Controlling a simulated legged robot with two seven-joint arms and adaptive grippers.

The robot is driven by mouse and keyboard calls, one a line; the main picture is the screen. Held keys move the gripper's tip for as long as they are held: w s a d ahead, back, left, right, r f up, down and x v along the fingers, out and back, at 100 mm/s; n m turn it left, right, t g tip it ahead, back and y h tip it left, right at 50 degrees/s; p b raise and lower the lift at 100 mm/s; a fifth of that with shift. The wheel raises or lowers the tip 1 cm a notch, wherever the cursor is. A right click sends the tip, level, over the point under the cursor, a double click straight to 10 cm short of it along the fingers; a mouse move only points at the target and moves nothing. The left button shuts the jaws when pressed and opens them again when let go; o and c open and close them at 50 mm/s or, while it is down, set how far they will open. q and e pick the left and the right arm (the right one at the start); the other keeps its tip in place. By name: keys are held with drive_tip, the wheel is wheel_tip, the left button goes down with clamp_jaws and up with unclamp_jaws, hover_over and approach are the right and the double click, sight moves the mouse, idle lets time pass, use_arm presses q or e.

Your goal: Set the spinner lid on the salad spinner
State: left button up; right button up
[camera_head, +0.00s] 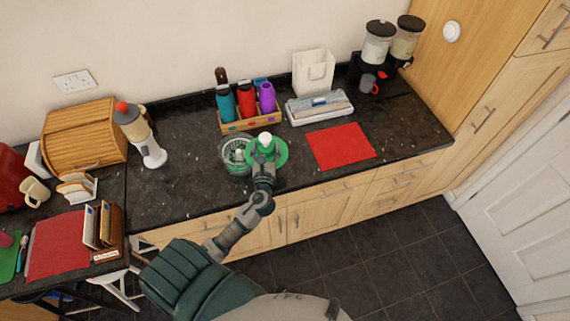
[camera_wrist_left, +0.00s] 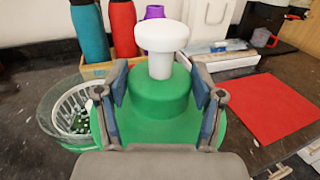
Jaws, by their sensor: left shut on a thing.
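The green spinner lid (camera_head: 280,153) with its white knob is held over the counter. It also shows in the left wrist view (camera_wrist_left: 160,93), with the white knob (camera_wrist_left: 161,42) on top. My left gripper (camera_head: 264,160) is shut on the lid's raised green middle, with one finger on each side (camera_wrist_left: 160,95). The salad spinner (camera_head: 232,160) is a clear bowl with a white basket, on the counter just left of the lid. In the left wrist view the spinner (camera_wrist_left: 62,125) is open at the top, and the lid hides its right side. My right gripper is not in view.
A wooden box of bottles (camera_head: 247,119) stands behind the spinner. A red mat (camera_head: 341,146) lies to the right, with a white box (camera_head: 320,107) behind it.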

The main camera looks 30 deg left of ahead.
use_arm(q)
drive_tip(key=s+a+r+n+g+y+p, duration=0.2)
drive_tip(key=a+r+p, duration=0.15)
drive_tip(key=a, duration=0.85)
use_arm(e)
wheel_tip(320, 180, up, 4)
use_arm(q)
wheel_tip(320, 180, down, 5)
drive_tip(key=b, duration=0.6)
drive_tip(key=shift+b, duration=0.4)
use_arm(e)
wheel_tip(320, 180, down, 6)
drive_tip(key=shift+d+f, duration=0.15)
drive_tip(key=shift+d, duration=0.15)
use_arm(q)
drive_tip(key=shift+d, duration=0.1)
drive_tip(key=shift+s+p, duration=0.1)
drive_tip(key=shift+p, duration=0.3)
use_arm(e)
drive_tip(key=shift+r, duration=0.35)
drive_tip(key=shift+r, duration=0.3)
use_arm(q)
drive_tip(key=shift+f, duration=0.5)
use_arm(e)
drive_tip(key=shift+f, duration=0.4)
